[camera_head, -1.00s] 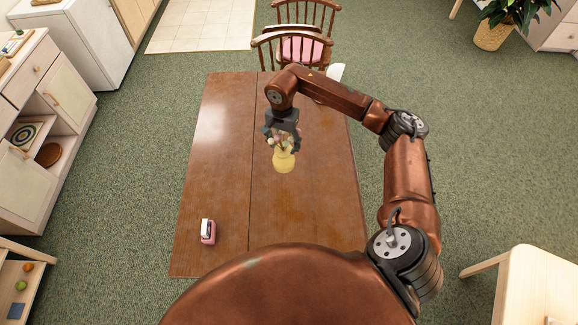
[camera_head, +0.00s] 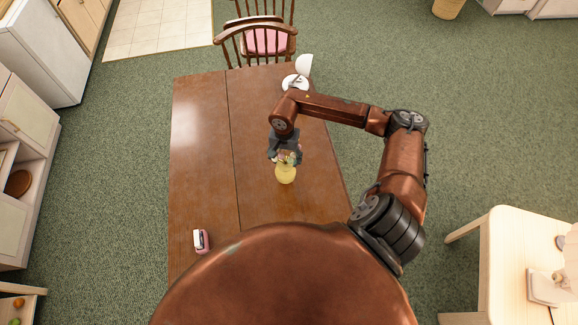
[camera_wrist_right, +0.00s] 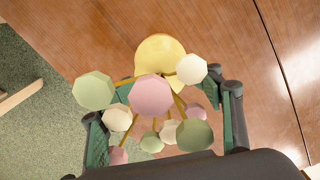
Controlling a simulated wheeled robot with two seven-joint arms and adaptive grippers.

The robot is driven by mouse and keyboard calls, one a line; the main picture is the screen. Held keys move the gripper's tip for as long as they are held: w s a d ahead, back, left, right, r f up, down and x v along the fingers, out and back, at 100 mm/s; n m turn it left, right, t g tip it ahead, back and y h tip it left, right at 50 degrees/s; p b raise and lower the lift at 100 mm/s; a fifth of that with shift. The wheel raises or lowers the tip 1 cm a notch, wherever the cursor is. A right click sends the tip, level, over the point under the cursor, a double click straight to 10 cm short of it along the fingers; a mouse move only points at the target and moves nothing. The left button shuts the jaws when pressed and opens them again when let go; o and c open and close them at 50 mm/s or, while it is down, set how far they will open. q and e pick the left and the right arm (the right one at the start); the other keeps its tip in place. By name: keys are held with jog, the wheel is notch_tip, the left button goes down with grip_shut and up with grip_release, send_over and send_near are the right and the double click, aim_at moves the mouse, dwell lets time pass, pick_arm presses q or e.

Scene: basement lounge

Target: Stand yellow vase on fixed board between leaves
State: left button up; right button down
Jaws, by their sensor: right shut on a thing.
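The yellow vase (camera_head: 285,174) holds pale pink, cream and green flowers. My right gripper (camera_head: 285,158) is shut on it around its upper part. In the right wrist view, the vase (camera_wrist_right: 160,54) shows beyond the blossoms, between the fingers; the blossoms hide the exact grip. The vase appears upright over the brown wooden table (camera_head: 200,130), right of a long seam. I cannot tell whether its base touches the wood. The seam also shows in the right wrist view. My left gripper is out of view.
A small pink and white object (camera_head: 201,241) lies at the table's near left. A white object (camera_head: 297,78) stands at the far right edge. A wooden chair (camera_head: 255,42) is at the far end. A pale table (camera_head: 510,240) stands at right. The table's left strip is mostly clear.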

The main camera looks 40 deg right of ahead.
aim_at(289, 169)
jog(key=shift+s+d+f, duration=0.15)
jog(key=shift+s+f, duration=0.05)
jog(key=shift+s, duration=0.2)
jog(key=shift+s+d+f, duration=0.1)
jog(key=shift+s+f, duration=0.1)
jog(key=shift+s, duration=0.2)
notch_tip(289, 169, down, 3)
jog(key=shift+s+f+p, duration=0.15)
jog(key=shift+f+p, duration=0.05)
jog(key=shift+p, duration=0.55)
jog(key=shift+f, duration=0.25)
jog(key=shift+f+b, duration=0.2)
jog(key=shift+b, duration=0.1)
jog(key=c, duration=1.1)
grip_release()
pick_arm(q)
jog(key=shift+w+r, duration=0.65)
pick_arm(e)
jog(key=o, duration=0.5)
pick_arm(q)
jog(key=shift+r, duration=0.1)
pick_arm(e)
jog(key=shift+r, duration=0.15)
